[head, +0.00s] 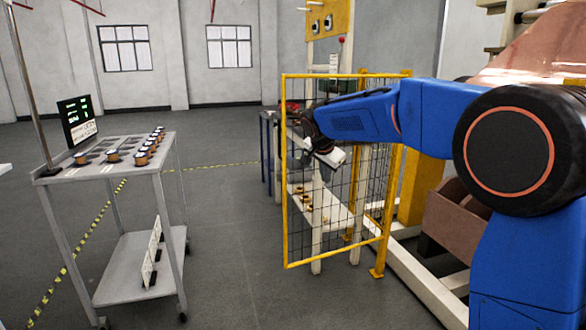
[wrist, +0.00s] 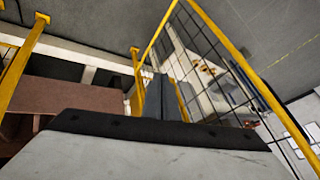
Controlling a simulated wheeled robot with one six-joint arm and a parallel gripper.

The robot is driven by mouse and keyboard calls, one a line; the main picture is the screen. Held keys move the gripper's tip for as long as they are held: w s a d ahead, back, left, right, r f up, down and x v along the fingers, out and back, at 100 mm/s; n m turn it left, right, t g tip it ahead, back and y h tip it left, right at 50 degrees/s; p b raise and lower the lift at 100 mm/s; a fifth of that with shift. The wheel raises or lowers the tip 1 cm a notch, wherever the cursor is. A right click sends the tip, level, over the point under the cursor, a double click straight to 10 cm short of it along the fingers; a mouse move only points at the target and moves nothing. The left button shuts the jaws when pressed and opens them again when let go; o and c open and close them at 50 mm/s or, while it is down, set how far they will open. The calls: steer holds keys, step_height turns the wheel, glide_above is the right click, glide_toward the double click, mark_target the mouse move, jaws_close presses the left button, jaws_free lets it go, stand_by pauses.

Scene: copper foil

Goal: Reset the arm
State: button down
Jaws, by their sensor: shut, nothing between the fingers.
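My blue arm reaches in from the right of the head view, bent at the elbow. My gripper (head: 327,172) hangs at the arm's far end, in front of the yellow-framed mesh panel, pointing down. In the wrist view the dark fingers of my gripper (wrist: 165,92) are together with nothing between them. The pale gripper body fills the bottom of that view and hides what lies behind it.
A yellow mesh panel (head: 285,215) stands close to my gripper; its frame also crosses the wrist view (wrist: 222,38). A grey cart (head: 75,172) with several small spools (head: 113,156) and a screen (head: 77,121) stands left. Floor between cart and panel is clear.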

steer(key=s+d+n, duration=0.2)
steer(key=s+d, duration=0.3)
steer(key=s, duration=0.4)
steer(key=s+d+n+g, duration=0.1)
steer(key=s+d, duration=0.3)
steer(key=s, duration=0.5)
steer(key=s+d+n, duration=0.2)
steer(key=s+d, duration=0.3)
steer(key=s, duration=0.3)
steer(key=s+d+f+n, duration=0.1)
steer(key=s+f, duration=0.3)
steer(key=s, duration=0.4)
steer(key=s+d+f+n+y, duration=0.1)
steer(key=s+f, duration=0.3)
steer(key=s, duration=0.4)
steer(key=s+d+f+n, duration=0.2)
steer(key=s+f, duration=0.2)
steer(key=s, duration=0.4)
steer(key=shift+s+n+g+y, duration=0.3)
steer(key=shift+n+y, duration=0.1)
